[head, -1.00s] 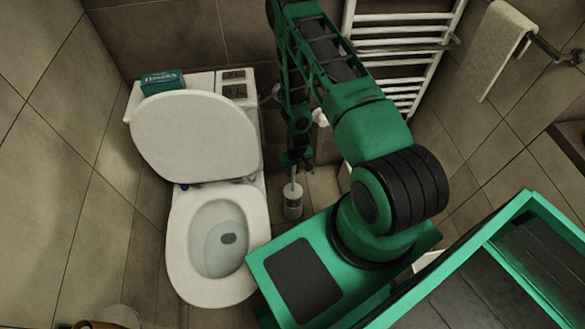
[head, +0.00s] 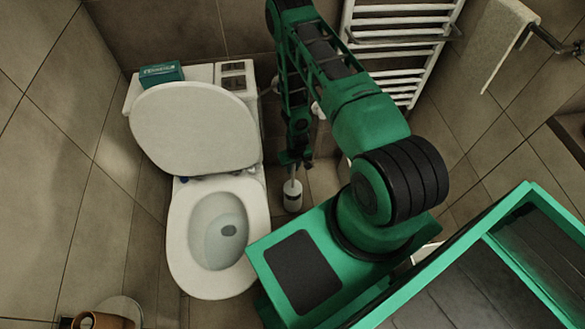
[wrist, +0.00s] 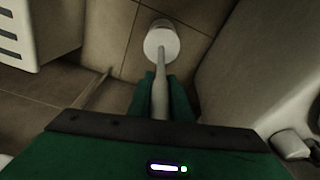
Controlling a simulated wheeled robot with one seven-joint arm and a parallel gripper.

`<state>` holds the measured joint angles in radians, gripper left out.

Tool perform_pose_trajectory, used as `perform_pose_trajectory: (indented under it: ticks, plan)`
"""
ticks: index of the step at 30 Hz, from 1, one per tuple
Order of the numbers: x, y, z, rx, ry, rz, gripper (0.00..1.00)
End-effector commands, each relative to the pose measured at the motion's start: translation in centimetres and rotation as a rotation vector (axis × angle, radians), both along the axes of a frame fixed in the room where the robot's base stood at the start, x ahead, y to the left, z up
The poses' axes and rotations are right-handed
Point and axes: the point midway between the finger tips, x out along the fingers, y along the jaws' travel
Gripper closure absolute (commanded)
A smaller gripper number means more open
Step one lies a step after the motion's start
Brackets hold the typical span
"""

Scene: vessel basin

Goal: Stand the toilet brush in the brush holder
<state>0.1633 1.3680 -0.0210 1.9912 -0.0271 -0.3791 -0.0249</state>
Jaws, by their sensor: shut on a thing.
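My gripper (wrist: 160,98) is shut on the pale handle of the toilet brush (wrist: 160,72). In the head view my gripper (head: 294,160) is above the white brush holder (head: 293,198), on the floor to the right of the toilet. The brush handle (head: 292,178) runs down from the fingers to the holder and looks near upright. In the wrist view the handle leads to a round white shape (wrist: 161,40), where brush and holder overlap. The brush head is not clearly visible, and I cannot tell how deep it sits.
The toilet (head: 217,235) with raised lid stands close on the left. A white towel radiator (head: 405,45) is on the wall behind my arm. A green box (head: 162,74) lies on the cistern. Some floor is free around the holder.

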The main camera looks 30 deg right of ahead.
Motion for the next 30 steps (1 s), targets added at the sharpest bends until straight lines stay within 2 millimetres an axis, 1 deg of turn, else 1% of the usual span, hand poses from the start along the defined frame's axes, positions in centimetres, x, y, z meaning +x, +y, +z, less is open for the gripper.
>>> perform_pose_trajectory:
  ticks: [1,2,3,4,5,13,17,20,30]
  plan:
    - [0.0,0.0,0.0,0.0,0.0,0.0,1.0]
    - [0.0,0.0,0.0,0.0,0.0,0.0,0.79]
    - [0.0,0.0,0.0,0.0,0.0,0.0,0.7]
    - [0.0,0.0,0.0,0.0,0.0,0.0,0.63]
    - [0.0,0.0,0.0,0.0,0.0,0.0,0.6]
    - [0.0,0.0,0.0,0.0,0.0,0.001,0.6]
    - [-0.1,0.1,0.6,0.0,0.0,0.001,0.6]
    - [-0.2,0.1,1.8,0.0,-0.001,0.001,0.6]
    - [-1.0,0.2,7.6,0.0,-0.001,0.001,0.6]
